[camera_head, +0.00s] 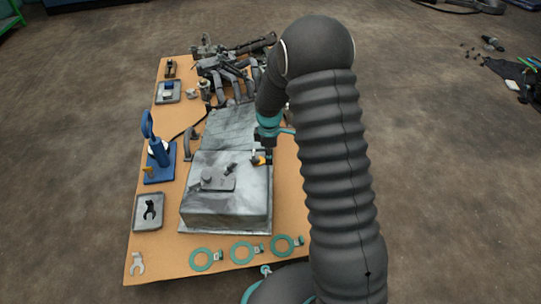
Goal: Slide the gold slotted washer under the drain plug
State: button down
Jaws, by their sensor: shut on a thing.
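My gripper (265,155) points down at the back right edge of the grey metal block (225,205). It is shut on a small gold piece, which looks like the gold slotted washer (259,160). The washer's slot is too small to make out. A small pale part shows just left of the gripper, close to the washer; I cannot tell whether it is the drain plug or whether the two touch.
The block stands on an orange table (160,245). Teal rings (242,252) lie along the front edge. A grey tray (148,224) with a dark forked part, a blue stand (160,165) and another tray (168,98) are at the left. Dark machine parts (225,70) crowd the back.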

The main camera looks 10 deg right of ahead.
jog(key=shift+w+a, duration=0.1)
jog(key=shift+a, duration=0.45)
dwell(0.4)
jog(key=c, duration=0.9)
grip_release()
jog(key=shift+r, duration=0.15)
notch_tip(320, 180, up, 12)
